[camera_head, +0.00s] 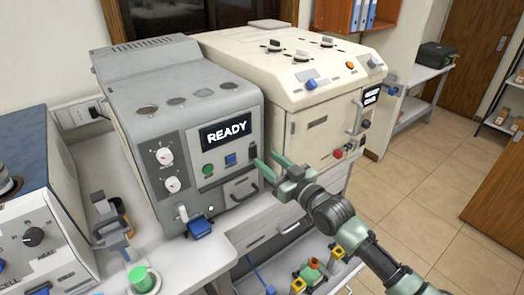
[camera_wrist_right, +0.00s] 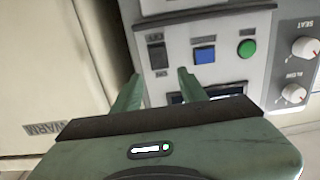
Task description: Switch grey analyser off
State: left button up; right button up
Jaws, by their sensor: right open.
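The grey analyser (camera_head: 225,115) stands on the bench left of centre in the head view. Its screen (camera_head: 226,132) reads READY. A green button (camera_head: 208,170) and a blue button (camera_head: 231,160) sit below the screen. A dark rocker switch (camera_head: 252,150) is at the panel's right edge; the right wrist view shows this switch (camera_wrist_right: 157,55) upside down, with small OFF and ON labels. My right gripper (camera_head: 266,160) is open and empty in front of the switch. In the wrist view its fingertips (camera_wrist_right: 159,76) lie either side of the switch's line; contact is unclear.
A cream analyser (camera_head: 310,125) stands close on the right. A white and blue machine (camera_head: 40,235) is at the left, with a small stand (camera_head: 110,225) and a green-topped cup (camera_head: 143,279) near it. A lower shelf holds yellow and green parts. The tiled floor at right is open.

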aim_at(254, 149)
jog(key=shift+p+x, duration=0.4)
jog(key=shift+x, duration=2.2)
